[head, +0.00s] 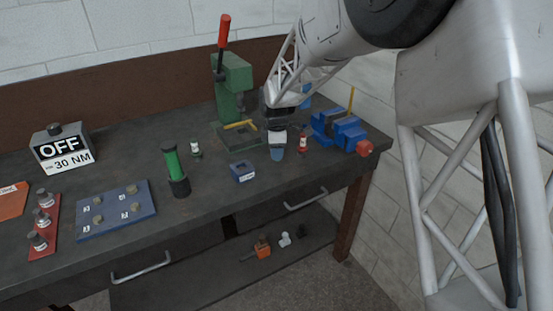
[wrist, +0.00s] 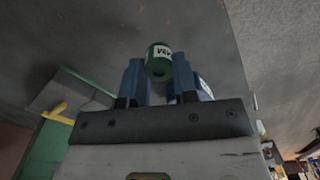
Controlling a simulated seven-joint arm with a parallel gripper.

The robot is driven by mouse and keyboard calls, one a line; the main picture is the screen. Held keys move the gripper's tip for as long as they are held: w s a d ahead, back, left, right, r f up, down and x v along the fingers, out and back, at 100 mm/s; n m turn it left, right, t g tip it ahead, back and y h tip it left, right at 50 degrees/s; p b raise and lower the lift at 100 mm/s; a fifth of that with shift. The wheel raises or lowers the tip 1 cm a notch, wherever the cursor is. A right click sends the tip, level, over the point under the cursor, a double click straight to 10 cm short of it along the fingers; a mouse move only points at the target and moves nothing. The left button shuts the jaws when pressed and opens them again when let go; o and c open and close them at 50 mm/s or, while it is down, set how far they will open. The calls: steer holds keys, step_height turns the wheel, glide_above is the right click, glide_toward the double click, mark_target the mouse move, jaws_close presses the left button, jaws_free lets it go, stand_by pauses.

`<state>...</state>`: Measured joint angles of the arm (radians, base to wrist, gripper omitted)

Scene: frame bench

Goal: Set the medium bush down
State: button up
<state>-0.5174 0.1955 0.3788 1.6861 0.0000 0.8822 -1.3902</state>
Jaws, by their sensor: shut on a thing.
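My gripper (head: 277,154) has blue fingertips and points down, low over the bench (head: 215,205), between the blue holder block and a red-and-white bush. In the wrist view it is shut on a short green bush (wrist: 156,61) with a white label, taken as the medium bush. The label is too small to read surely. My fingers hide this bush in the head view, and I cannot tell whether it touches the bench. A green-and-white bush (head: 196,150) and the red-and-white bush (head: 303,145) stand upright on the bench.
The blue holder block (head: 242,173) is left of my gripper. A green press (head: 232,88) stands behind, a blue vise (head: 345,135) to the right. A green-and-black cylinder (head: 175,172) and a blue plate (head: 115,212) are left. Bare bench lies in front of my gripper.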

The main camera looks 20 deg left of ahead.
steer(key=shift+w+a, duration=0.1)
steer(key=shift+w, duration=0.05)
steer(key=shift+f, duration=1.75)
steer(key=shift+f, duration=0.1)
steer(key=o, duration=0.9)
step_height(320, 180, up, 12)
steer(key=shift+r, duration=0.15)
